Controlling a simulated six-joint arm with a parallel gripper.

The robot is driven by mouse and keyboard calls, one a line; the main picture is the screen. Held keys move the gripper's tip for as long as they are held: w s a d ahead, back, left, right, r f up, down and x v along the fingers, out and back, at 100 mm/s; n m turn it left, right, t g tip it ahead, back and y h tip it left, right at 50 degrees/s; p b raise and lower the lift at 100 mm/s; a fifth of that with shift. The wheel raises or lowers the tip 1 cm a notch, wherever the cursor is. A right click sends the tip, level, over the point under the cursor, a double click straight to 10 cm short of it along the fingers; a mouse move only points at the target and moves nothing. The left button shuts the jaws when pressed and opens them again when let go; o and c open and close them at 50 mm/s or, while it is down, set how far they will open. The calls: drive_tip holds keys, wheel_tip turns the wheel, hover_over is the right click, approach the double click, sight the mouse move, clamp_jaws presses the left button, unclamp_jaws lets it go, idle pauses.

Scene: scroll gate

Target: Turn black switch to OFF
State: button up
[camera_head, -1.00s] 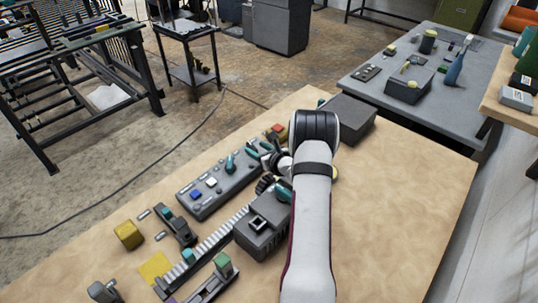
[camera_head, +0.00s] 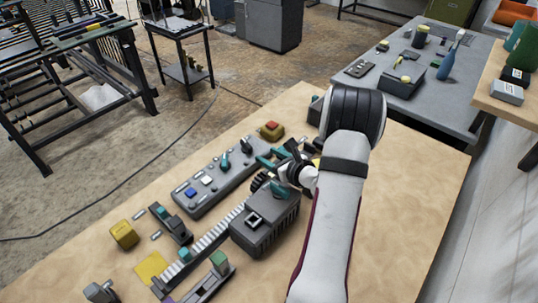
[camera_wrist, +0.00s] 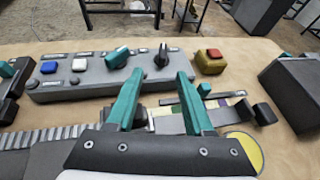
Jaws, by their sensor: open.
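A grey control panel (camera_head: 207,187) lies on the wooden table. The black switch (camera_wrist: 162,56) is a dark rotary knob near the panel's right end in the wrist view. It also shows in the head view (camera_head: 246,144). A teal knob (camera_wrist: 118,57) sits just left of it. My gripper (camera_wrist: 160,76) is open, its two teal fingers pointing toward the panel, with the black switch beyond and between their tips. The fingers look apart from the switch. In the head view my gripper (camera_head: 269,155) is just right of the panel. The switch's markings are too small to read.
A yellow box with a red button (camera_wrist: 210,61) stands right of the panel. Blue (camera_wrist: 48,67) and white (camera_wrist: 79,65) buttons are on the panel's left. A dark grey box (camera_head: 265,225) and toothed rack stand in front. The table's right side is clear.

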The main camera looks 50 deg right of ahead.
drive_tip(key=w+a+r+n+y, duration=0.35)
drive_tip(key=w+n+y, duration=0.2)
drive_tip(key=n, duration=0.65)
drive_tip(key=n+g+h, duration=0.4)
drive_tip(key=n+g, duration=0.5)
drive_tip(key=n, duration=1.4)
approach(247, 143)
drive_tip(key=shift+y, duration=0.25)
drive_tip(key=x, duration=0.9)
drive_tip(key=shift+d+f, duration=0.1)
clamp_jaws()
